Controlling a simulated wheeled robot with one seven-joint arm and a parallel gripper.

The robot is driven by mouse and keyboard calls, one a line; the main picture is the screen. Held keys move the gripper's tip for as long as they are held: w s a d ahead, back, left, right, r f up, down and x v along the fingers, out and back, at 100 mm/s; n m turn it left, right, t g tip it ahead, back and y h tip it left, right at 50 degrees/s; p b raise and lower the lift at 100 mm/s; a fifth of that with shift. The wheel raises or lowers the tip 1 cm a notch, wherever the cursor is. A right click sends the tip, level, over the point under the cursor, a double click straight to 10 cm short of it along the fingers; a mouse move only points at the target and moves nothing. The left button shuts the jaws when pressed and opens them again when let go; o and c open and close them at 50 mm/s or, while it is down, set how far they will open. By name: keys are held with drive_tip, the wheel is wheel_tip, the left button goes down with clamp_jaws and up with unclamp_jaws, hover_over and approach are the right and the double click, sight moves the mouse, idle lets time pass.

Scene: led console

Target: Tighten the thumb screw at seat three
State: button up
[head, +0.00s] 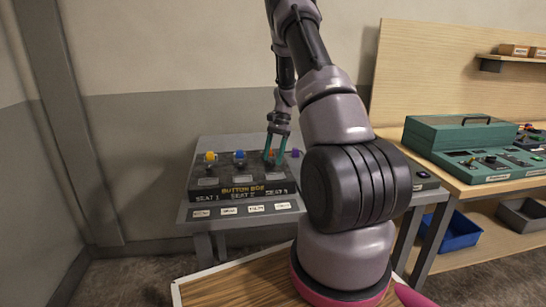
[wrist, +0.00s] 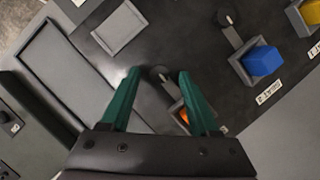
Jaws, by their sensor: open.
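In the head view the screw cannot be made out.
Seat two has a blue block (wrist: 263,61) and a similar dark knob (wrist: 228,18). A yellow block (wrist: 311,11) is at seat one. A purple item (head: 295,153) is right of my gripper. A bench with a green case (head: 460,134) stands at right.

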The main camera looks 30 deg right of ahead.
drive_tip(key=v, duration=1)
drive_tip(key=shift+r, duration=0.35)
drive_tip(key=shift+d, duration=0.1)
drive_tip(key=s+a+r+n+t, duration=0.1)
drive_tip(key=s+a+r, duration=0.25)
drive_tip(key=r, duration=0.25)
drive_tip(key=s+a+r+n+t+h, duration=0.1)
drive_tip(key=s+a+r+t, duration=0.1)
drive_tip(key=s+a+r, duration=0.3)
drive_tip(key=s+a+r+n+t, duration=0.1)
drive_tip(key=a+r+n, duration=0.1)
drive_tip(key=r, duration=0.5)
drive_tip(key=s+a+r+n+t, duration=0.1)
drive_tip(key=s+a+r, duration=0.1)
drive_tip(key=s, duration=0.5)
drive_tip(key=s+a+r+n+t, duration=0.1)
drive_tip(key=s+a+t, duration=0.1)
drive_tip(key=s+a, duration=0.2)
drive_tip(key=s+a+r+n+t+h, duration=0.1)
drive_tip(key=s+a+r+n+t, duration=0.1)
drive_tip(key=s, duration=0.7)
drive_tip(key=shift+s+a+r, duration=0.3)
drive_tip(key=shift+a, duration=0.25)
